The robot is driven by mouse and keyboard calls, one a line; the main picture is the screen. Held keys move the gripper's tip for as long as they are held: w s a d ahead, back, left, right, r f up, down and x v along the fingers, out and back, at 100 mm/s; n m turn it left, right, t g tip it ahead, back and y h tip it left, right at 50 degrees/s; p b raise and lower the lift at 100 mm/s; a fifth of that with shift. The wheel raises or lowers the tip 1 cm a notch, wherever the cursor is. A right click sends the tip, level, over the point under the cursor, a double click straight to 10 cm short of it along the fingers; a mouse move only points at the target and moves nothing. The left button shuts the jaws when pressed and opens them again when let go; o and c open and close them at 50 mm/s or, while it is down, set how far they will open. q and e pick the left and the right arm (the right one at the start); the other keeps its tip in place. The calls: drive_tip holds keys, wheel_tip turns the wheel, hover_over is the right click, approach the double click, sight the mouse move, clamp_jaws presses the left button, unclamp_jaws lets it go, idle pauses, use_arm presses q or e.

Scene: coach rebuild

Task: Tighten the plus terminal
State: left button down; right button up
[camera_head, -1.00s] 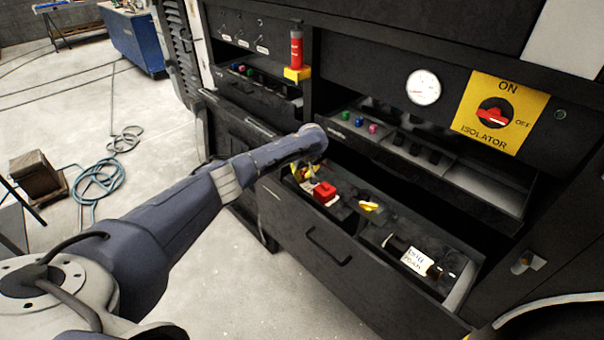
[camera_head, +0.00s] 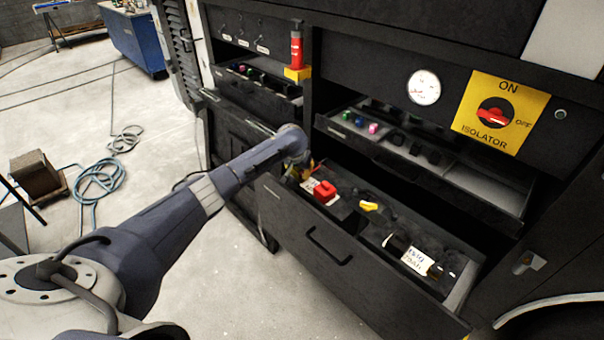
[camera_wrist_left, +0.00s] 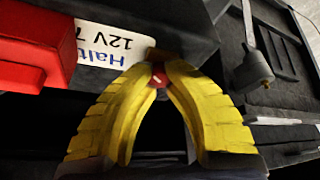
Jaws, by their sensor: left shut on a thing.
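My left gripper (camera_head: 303,172) reaches down into the open lower drawer, at the left end of its contents. In the left wrist view its two yellow fingers (camera_wrist_left: 158,72) meet at their tips, shut on a small red piece (camera_wrist_left: 158,78). This piece may be the plus terminal; most of it is hidden between the tips. Beside it is a larger red block (camera_wrist_left: 30,50) and a white label (camera_wrist_left: 108,45) reading "Halt" and "12V". The red block also shows in the head view (camera_head: 324,191), just right of the gripper. My right gripper is not in view.
The drawer (camera_head: 330,245) also holds a yellow piece (camera_head: 369,206) and a labelled item (camera_head: 417,261). An open tray (camera_head: 470,180) juts out above it. A grey tapered part (camera_wrist_left: 254,72) lies right of the fingers. A red cylinder (camera_head: 296,48) stands on a yellow base above.

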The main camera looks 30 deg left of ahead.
use_arm(q)
drive_tip(key=m, duration=0.1)
drive_tip(key=m+h, duration=0.1)
drive_tip(key=m, duration=0.2)
drive_tip(key=shift+a+r+m+h, duration=0.15)
drive_tip(key=shift+a+m+h, duration=0.15)
drive_tip(key=shift+h, duration=0.1)
drive_tip(key=c, duration=1.1)
unclamp_jaws()
drive_tip(key=shift+d, duration=0.2)
drive_tip(key=v, duration=1.1)
drive_tip(key=shift+r, duration=0.4)
drive_tip(key=shift+o, duration=0.2)
